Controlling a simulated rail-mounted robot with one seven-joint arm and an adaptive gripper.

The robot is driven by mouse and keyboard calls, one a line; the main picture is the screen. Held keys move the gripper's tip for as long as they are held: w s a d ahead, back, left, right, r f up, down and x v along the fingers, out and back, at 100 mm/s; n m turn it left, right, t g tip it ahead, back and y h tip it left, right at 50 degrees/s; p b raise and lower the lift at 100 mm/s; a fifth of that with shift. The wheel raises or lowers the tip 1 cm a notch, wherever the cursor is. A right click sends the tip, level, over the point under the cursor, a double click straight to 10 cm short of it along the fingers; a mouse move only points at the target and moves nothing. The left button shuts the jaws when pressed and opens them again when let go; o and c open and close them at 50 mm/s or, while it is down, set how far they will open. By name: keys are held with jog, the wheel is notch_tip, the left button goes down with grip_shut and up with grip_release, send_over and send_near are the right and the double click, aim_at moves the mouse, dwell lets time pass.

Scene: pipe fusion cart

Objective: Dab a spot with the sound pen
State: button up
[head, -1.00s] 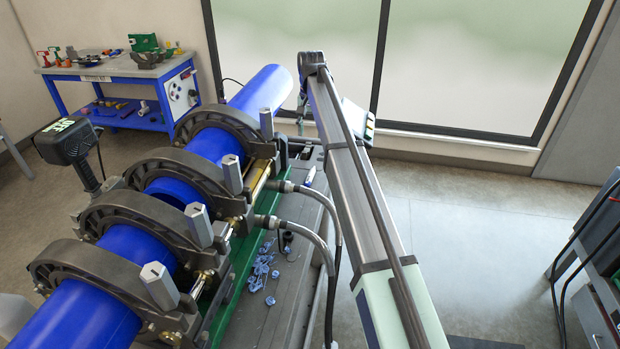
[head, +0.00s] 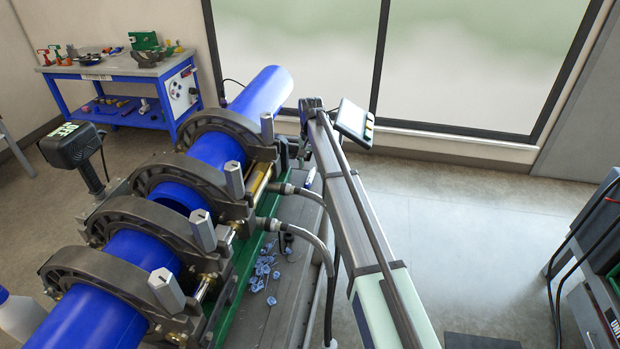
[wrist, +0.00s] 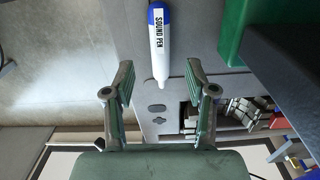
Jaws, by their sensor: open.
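The sound pen (wrist: 158,42) is white with a blue cap and black lettering. In the wrist view it lies at top centre over the grey cart top, narrow tip toward me. My gripper (wrist: 158,82) is open and empty, one finger on each side of the pen's line. The tip shows between the fingertips in the picture; I cannot tell the height between them. In the head view a small white and blue pen (head: 310,178) is on the cart beside my arm.
Blue pipe (head: 146,250) runs through black clamp rings (head: 112,283) left of my arm. Hoses (head: 315,238) and blue shavings (head: 262,272) are close by on the cart. A green part (wrist: 236,35) stands right of the pen. A blue workbench (head: 110,68) is far back.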

aim_at(310, 176)
jog(key=f, duration=0.1)
jog(key=f+p, duration=0.1)
jog(key=f, duration=0.2)
jog(key=shift+s+a+f, duration=0.1)
jog(key=shift+s, duration=0.15)
jog(key=c, duration=1)
